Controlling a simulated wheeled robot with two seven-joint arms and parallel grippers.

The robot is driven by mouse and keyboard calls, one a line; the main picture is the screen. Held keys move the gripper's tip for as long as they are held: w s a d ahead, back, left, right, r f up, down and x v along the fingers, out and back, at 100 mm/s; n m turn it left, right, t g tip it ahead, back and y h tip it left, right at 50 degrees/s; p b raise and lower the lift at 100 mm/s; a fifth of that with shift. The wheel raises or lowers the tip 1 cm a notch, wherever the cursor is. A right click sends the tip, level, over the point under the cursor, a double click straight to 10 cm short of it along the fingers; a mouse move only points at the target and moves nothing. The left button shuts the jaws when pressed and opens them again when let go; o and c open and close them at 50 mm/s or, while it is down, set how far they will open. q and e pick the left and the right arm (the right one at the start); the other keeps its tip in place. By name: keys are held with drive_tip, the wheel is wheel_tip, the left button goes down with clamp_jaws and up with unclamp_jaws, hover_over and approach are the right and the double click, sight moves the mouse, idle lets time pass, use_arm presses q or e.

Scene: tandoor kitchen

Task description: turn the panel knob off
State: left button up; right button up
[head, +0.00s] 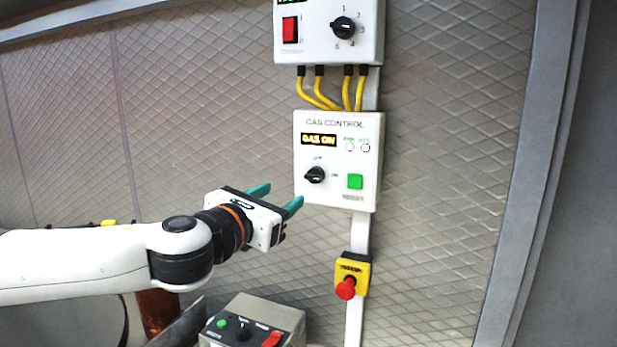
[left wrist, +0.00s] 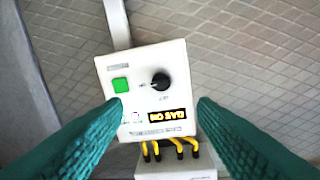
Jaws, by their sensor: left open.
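The gas control panel (head: 340,160) is a white box on the quilted metal wall. Its display reads "GAS ON". Its black knob (head: 315,175) sits at the lower left of the face, between an "OFF" mark above and an "ON" mark to the right. In the left wrist view the panel appears upside down, with the knob (left wrist: 161,81) between the two fingers in the picture. My left gripper (head: 276,196) is open and empty, with teal fingers, left of and below the knob, apart from it. My right gripper is not in view.
A green button (head: 355,181) is right of the knob. Above is another white panel (head: 328,50) with a red switch and dial, joined by yellow cables (head: 318,90). Below are a red emergency button (head: 346,288) on a yellow box and a grey control box (head: 255,318).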

sight(311, 177)
use_arm(q)
drive_tip(key=p+x, duration=0.2)
drive_tip(key=x, duration=0.3)
drive_tip(key=p+x, duration=0.2)
drive_tip(key=x, duration=0.3)
drive_tip(key=shift+w+d+r, duration=0.1)
drive_tip(key=shift+w+r, duration=0.1)
drive_tip(key=shift+w, duration=0.2)
drive_tip(key=shift+w+d+f+p, duration=0.1)
drive_tip(key=shift+w+d+p, duration=0.2)
drive_tip(key=shift+w, duration=0.3)
drive_tip(key=shift+c, duration=0.2)
drive_tip(key=c, duration=0.9)
